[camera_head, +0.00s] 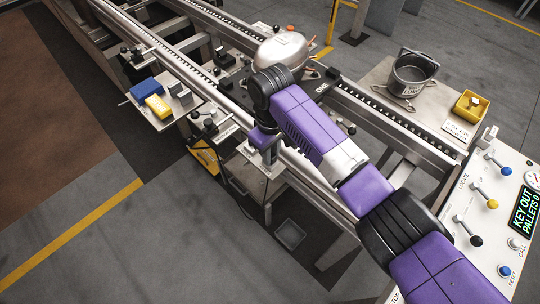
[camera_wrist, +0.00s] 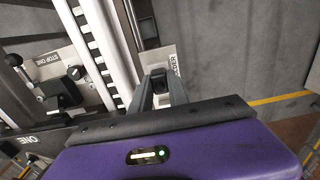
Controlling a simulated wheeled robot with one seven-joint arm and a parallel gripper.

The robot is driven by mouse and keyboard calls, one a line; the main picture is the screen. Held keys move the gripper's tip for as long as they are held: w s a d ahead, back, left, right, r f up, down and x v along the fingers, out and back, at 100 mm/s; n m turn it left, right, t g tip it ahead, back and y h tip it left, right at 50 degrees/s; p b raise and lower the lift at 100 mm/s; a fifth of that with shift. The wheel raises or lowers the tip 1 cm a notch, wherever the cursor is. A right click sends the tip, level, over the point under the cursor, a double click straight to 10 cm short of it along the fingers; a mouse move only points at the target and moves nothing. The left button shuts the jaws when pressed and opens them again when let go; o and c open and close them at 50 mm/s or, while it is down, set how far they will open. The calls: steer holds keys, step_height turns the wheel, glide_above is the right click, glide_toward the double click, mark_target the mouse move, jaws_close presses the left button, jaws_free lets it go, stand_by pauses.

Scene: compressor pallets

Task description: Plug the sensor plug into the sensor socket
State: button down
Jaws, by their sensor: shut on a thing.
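My gripper (camera_wrist: 160,80) is shut on a small dark thing (camera_wrist: 158,73), which I take for the sensor plug, over a pale labelled plate (camera_wrist: 171,57) beside the rail. Most of the plug is hidden between the fingers. In the head view my gripper (camera_head: 268,152) points down at the near side of the conveyor, by a small pale bracket. I cannot tell whether the plug touches the plate. A silver compressor (camera_head: 283,47) sits on a dark pallet (camera_head: 305,88) marked ONE. I cannot make out the sensor socket in either view.
Conveyor rails (camera_head: 375,115) run diagonally past my arm. A side shelf (camera_head: 150,115) holds a blue block and a yellow block. A far table holds a grey pot (camera_head: 412,75) and a yellow bin (camera_head: 470,106). A control panel (camera_head: 490,205) stands at right. A black stop (camera_wrist: 62,92) shows near the rail.

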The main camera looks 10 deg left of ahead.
steer(key=shift+r+p, duration=2.55)
steer(key=shift+r, duration=0.15)
steer(key=shift+d+f, duration=0.1)
